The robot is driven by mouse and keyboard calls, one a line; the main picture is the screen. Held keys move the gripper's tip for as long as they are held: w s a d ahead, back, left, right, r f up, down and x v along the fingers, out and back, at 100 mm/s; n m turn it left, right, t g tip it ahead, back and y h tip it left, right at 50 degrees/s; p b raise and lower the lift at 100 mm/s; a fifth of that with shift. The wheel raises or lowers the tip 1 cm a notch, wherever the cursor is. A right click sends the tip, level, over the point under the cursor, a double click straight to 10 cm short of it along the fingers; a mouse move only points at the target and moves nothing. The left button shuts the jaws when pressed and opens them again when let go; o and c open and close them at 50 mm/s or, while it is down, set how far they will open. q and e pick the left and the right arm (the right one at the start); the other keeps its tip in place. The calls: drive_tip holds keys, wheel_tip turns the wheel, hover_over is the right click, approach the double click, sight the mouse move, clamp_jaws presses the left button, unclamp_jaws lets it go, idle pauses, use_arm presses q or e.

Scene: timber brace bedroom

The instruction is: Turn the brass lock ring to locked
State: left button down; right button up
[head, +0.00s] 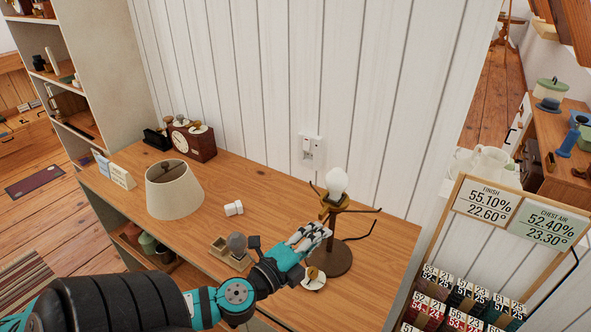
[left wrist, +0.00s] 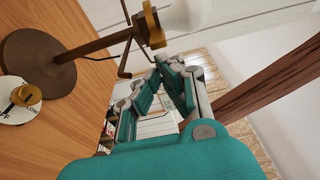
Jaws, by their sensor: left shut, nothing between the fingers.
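The lamp stand (head: 331,256) stands on the wooden desk with a dark round base and a white bulb (head: 337,182) on top. A brass ring (head: 334,203) sits just under the bulb, with thin dark arms spreading beside it. In the left wrist view the brass ring (left wrist: 152,26) is at the top, next to the bulb (left wrist: 185,14). My left gripper (head: 320,233) is shut and empty, in front of the stand and below the ring; in the left wrist view its fingers (left wrist: 172,66) appear apart from the ring. I cannot read any lock mark. My right gripper is not in view.
A brass knob on a white dial (head: 313,280) lies beside the lamp base. A cream lampshade (head: 174,190), white cylinder (head: 233,208), small tray with a grey bulb (head: 236,243) and clock box (head: 192,140) are left on the desk. A sign rack (head: 455,190) stands right.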

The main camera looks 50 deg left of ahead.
use_arm(q)
drive_tip(key=s, duration=0.8)
drive_tip(key=shift+s+d, duration=0.15)
drive_tip(key=shift+s, duration=0.15)
